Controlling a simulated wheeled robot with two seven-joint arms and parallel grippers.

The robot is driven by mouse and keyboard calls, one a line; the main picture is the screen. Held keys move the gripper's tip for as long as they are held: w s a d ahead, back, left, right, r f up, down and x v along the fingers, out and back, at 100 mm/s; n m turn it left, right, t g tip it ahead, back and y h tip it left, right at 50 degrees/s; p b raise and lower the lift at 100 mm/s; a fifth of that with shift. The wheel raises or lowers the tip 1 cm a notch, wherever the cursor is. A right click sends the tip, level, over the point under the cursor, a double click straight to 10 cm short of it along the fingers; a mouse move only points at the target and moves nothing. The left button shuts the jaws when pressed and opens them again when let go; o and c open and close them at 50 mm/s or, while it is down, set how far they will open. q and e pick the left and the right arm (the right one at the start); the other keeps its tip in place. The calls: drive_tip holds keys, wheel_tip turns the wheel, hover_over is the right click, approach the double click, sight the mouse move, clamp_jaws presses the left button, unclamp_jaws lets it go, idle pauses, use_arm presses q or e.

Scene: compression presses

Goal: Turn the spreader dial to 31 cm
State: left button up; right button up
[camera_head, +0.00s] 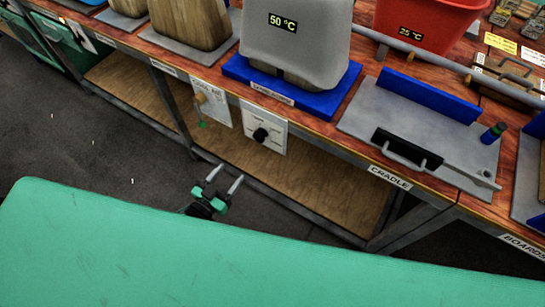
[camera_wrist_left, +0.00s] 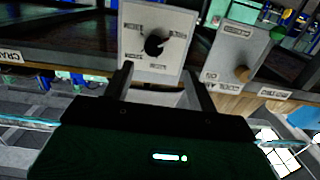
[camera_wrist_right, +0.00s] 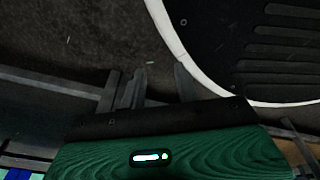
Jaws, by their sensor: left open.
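A white dial plate (camera_head: 277,124) with a black round knob (camera_head: 261,135) hangs on the front of the bench. In the left wrist view the plate (camera_wrist_left: 140,72) and its knob (camera_wrist_left: 155,46) are straight ahead, with small labels around the knob too blurred to read. My left gripper (camera_head: 225,177) is open and empty, below and left of the knob in the head view, fingers pointing toward the bench. In the left wrist view its fingertips (camera_wrist_left: 157,70) are either side of the knob's line, apart from it. My right gripper (camera_wrist_right: 155,78) looks open and empty over dark floor.
A second plate (camera_head: 219,103) with a wooden knob and green piece hangs left of the dial. A bench leg, a lower wooden shelf (camera_head: 290,180) and the cradle (camera_head: 400,119) are near. A blue base (camera_head: 338,97) bears a grey block marked 50 °C above.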

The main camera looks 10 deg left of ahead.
use_arm(q)
drive_tip(key=r, duration=0.1)
drive_tip(key=p, duration=0.1)
approach(258, 138)
drive_tip(key=shift+t+h, duration=0.3)
drive_tip(key=x, duration=0.5)
drive_tip(key=f+x, duration=0.1)
drive_tip(key=x, duration=0.1)
drive_tip(key=shift+w+a, duration=0.15)
drive_tip(key=shift+w, duration=0.5)
use_arm(e)
drive_tip(key=shift+s+d+f, duration=0.25)
drive_tip(key=shift+s+d, duration=0.3)
